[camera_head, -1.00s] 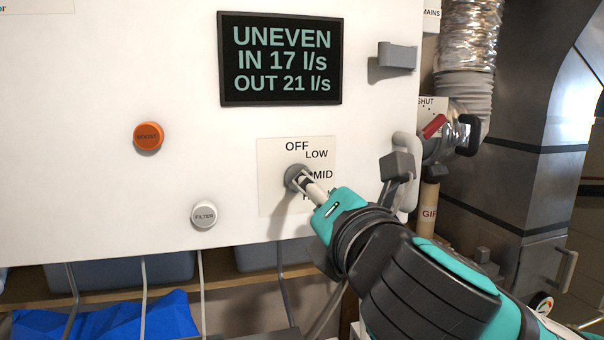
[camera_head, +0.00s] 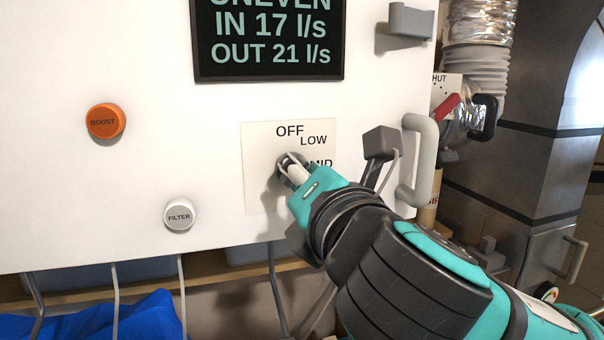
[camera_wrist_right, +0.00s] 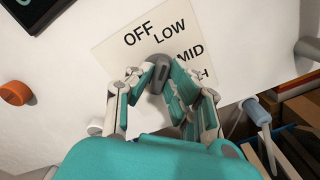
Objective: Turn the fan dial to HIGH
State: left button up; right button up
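The grey fan dial (camera_head: 286,163) sits on a pale plate (camera_head: 258,183) on the white unit. OFF (camera_head: 290,131), LOW (camera_head: 313,141) and part of MID (camera_head: 321,163) show on the plate. My right gripper (camera_head: 294,170) reaches it from the lower right and covers the HIGH label in the head view. In the right wrist view my right gripper (camera_wrist_right: 158,80) has its fingers on both sides of the dial (camera_wrist_right: 160,62), closed against it. There only a final H (camera_wrist_right: 204,74) of the lowest label shows. I cannot tell where the dial points. My left gripper is out of view.
An orange BOOST button (camera_head: 106,121) and a white FILTER button (camera_head: 180,215) are left of the plate. A display (camera_head: 268,45) above reads IN 17 l/s, OUT 21 l/s. A pale handle (camera_head: 418,160) and a red-levered valve (camera_head: 447,107) stand to the right.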

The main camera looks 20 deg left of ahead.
grip_shut()
jog(key=shift+f+m+b, duration=0.2)
jog(key=shift+m+b, duration=2.4)
jog(key=shift+m, duration=1.9)
jog(key=shift+f+m+b, duration=0.15)
jog(key=shift+m+b, duration=2.4)
jog(key=shift+m, duration=1.95)
